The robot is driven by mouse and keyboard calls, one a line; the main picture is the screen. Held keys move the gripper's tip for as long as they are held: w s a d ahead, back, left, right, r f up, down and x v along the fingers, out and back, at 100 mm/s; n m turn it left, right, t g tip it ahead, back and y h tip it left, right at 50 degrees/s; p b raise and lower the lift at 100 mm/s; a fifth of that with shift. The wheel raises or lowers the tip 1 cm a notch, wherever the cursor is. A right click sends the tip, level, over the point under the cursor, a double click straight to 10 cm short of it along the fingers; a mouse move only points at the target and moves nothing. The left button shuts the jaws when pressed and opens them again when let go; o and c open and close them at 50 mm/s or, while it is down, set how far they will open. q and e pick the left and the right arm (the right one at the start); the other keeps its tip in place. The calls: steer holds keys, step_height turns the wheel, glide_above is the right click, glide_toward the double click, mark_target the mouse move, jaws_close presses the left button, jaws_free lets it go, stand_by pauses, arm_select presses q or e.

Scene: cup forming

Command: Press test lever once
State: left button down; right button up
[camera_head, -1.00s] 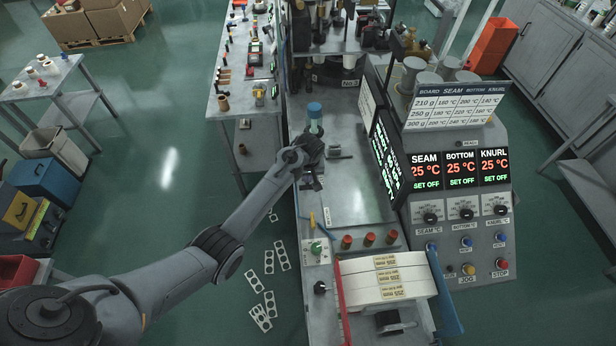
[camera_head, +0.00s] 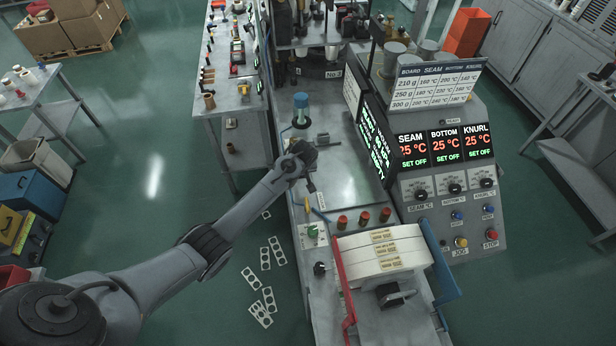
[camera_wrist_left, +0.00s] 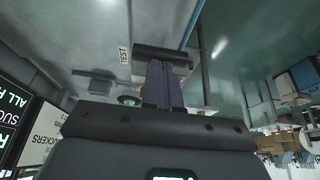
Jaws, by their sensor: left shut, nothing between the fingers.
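A TEST label (camera_wrist_left: 124,55) shows on the machine's pale bed in the left wrist view. A dark bar (camera_wrist_left: 152,50) lies across the tips of my left fingers there, beside the label; it may be the test lever's handle, but its shape is partly hidden. My left gripper (camera_wrist_left: 164,82) is shut and empty, its fingers reaching the bar; I cannot tell whether they touch. In the head view my left gripper (camera_head: 311,184) is low over the left edge of the machine bed, above a small yellow-tipped part (camera_head: 307,204). My right gripper is out of view.
A green button (camera_head: 313,231) and several red knobs (camera_head: 364,217) sit near the gripper. A blue-topped post (camera_head: 301,101) stands behind it. The display panel (camera_head: 432,147) rises to the right. Stacked blanks (camera_head: 382,254) lie in front. The bed's middle (camera_head: 345,180) is clear.

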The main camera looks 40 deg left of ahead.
arm_select(q)
steer(key=shift+s+d+f+y, duration=0.15)
steer(key=shift+s+f+y, duration=0.15)
steer(key=shift+f, duration=0.4)
steer(key=shift+w+f+t+y, duration=0.3)
steer(key=shift+w+f+t, duration=0.1)
steer(key=shift+f+t, duration=0.1)
steer(key=shift+f, duration=0.15)
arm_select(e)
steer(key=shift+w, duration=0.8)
arm_select(q)
steer(key=shift+a, duration=0.2)
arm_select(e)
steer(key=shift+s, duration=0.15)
arm_select(q)
steer(key=shift+r+p, duration=0.4)
steer(key=shift+r, duration=0.25)
steer(key=r+p, duration=0.3)
steer(key=r, duration=0.1)
steer(key=shift+w+a, duration=0.25)
steer(key=d+b+v, duration=0.1)
steer(key=v, duration=0.8)
steer(key=shift+s+f, duration=0.25)
steer(key=shift+s, duration=0.05)
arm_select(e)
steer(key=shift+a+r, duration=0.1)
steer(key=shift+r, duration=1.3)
